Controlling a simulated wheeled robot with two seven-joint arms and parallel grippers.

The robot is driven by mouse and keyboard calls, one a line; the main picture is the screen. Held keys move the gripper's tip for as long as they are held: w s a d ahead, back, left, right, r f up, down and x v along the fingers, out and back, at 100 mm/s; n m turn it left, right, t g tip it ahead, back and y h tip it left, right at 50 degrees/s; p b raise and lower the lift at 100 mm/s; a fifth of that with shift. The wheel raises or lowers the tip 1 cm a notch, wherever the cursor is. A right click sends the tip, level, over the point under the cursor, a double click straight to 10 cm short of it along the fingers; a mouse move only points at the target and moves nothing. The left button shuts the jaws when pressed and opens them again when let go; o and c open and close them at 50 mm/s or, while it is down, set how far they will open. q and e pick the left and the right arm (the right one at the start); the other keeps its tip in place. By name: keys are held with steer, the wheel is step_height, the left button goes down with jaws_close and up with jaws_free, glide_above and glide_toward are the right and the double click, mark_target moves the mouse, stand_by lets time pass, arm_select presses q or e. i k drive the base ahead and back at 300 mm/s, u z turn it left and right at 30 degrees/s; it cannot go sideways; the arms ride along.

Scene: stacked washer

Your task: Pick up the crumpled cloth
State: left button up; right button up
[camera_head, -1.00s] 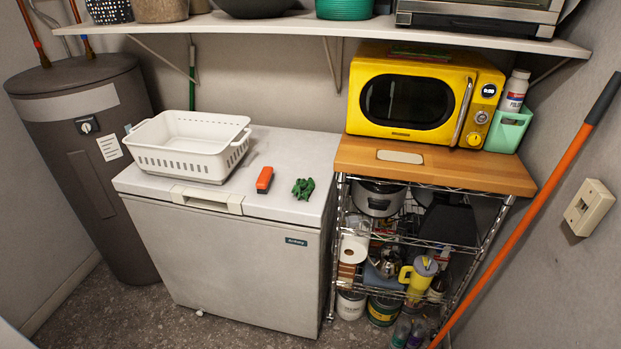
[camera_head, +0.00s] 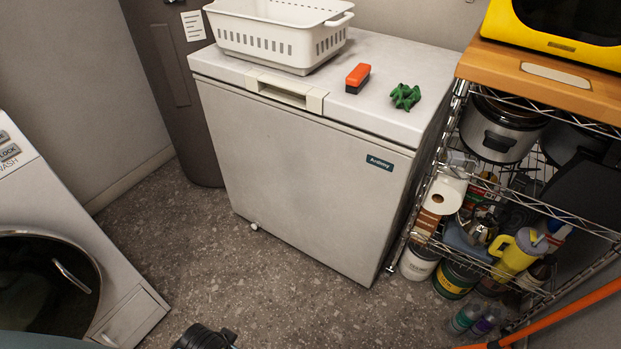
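A dark part that looks like one of my arms shows at the bottom edge, left of centre, far below the cloth. No gripper fingers can be made out in the head view.
An orange and black brush or block (camera_head: 358,78) lies left of the cloth. A white slotted basket (camera_head: 280,32) stands further left on the lid. A wire shelf (camera_head: 455,150) with several goods stands right. A washer (camera_head: 60,250) is at left; floor between is clear.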

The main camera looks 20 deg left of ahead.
mark_target(406, 96)
steer(key=k, duration=0.65)
steer(key=z, duration=0.35)
steer(key=i, duration=1.45)
steer(key=u, duration=1)
